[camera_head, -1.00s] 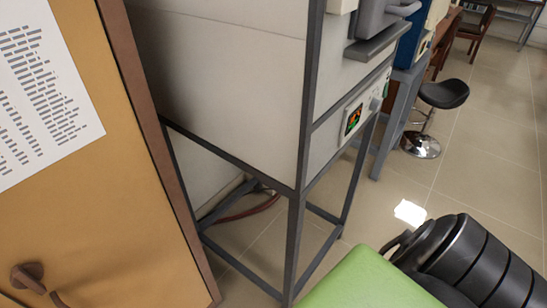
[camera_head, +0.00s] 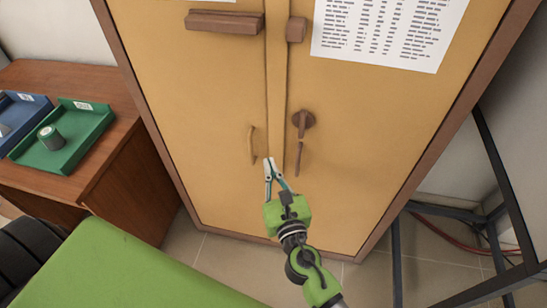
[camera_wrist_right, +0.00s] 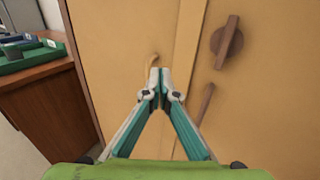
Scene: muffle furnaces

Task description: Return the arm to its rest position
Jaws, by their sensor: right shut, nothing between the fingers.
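My right gripper (camera_head: 269,163) is shut and empty in front of the yellow two-door cabinet (camera_head: 210,120). Its fingertips also meet in the right wrist view (camera_wrist_right: 160,75), with nothing between them. In the head view the tips appear between the left door's curved handle (camera_head: 252,145) and the right door's long handle (camera_head: 299,158); whether they touch the door cannot be told. The right arm reaches up from the bottom of the head view. Both cabinet doors look closed. My left gripper is not in view.
A wooden desk (camera_head: 95,110) at the left holds a green tray (camera_head: 90,125) with a small round container (camera_head: 50,137) and a blue tray (camera_head: 25,112). A dark metal frame (camera_head: 490,150) stands at the right. Tiled floor (camera_head: 330,275) shows below the cabinet.

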